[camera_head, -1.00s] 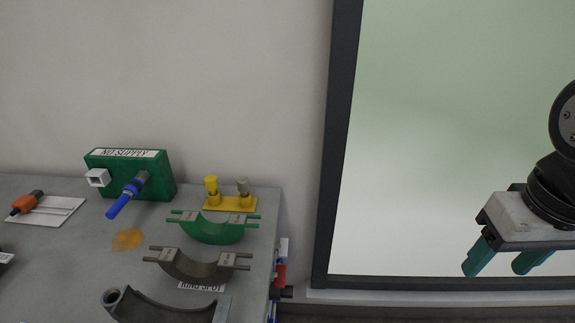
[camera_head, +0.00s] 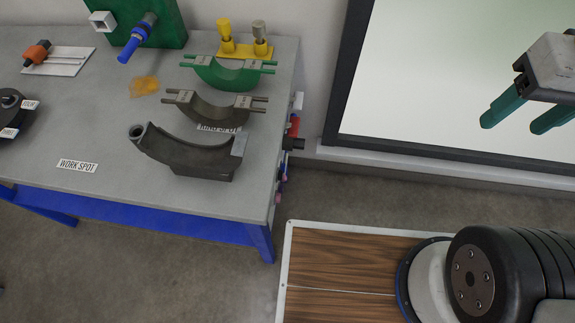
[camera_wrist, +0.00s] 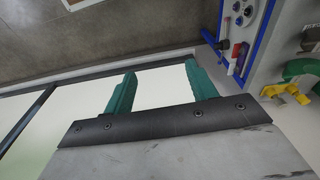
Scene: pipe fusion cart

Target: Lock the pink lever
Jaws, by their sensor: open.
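Small pinkish parts (camera_head: 281,187) show on the right end of the grey table, below a red part and a black knob. They are too small to tell which one is the pink lever or how it is set. In the wrist view, the same end carries a pale panel (camera_wrist: 231,20) with several small fittings, at the upper right. My gripper (camera_head: 511,124) is open and empty, with two green fingers, in the air well to the right of the table. It also shows in the wrist view (camera_wrist: 160,68), apart from the panel.
The grey table (camera_head: 100,130) with blue legs holds a green box (camera_head: 170,20), a yellow stand (camera_head: 243,50), a green half-clamp (camera_head: 228,76), a brown one (camera_head: 213,108) and a dark curved piece (camera_head: 185,153). A framed pale panel (camera_head: 430,80) stands behind my gripper.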

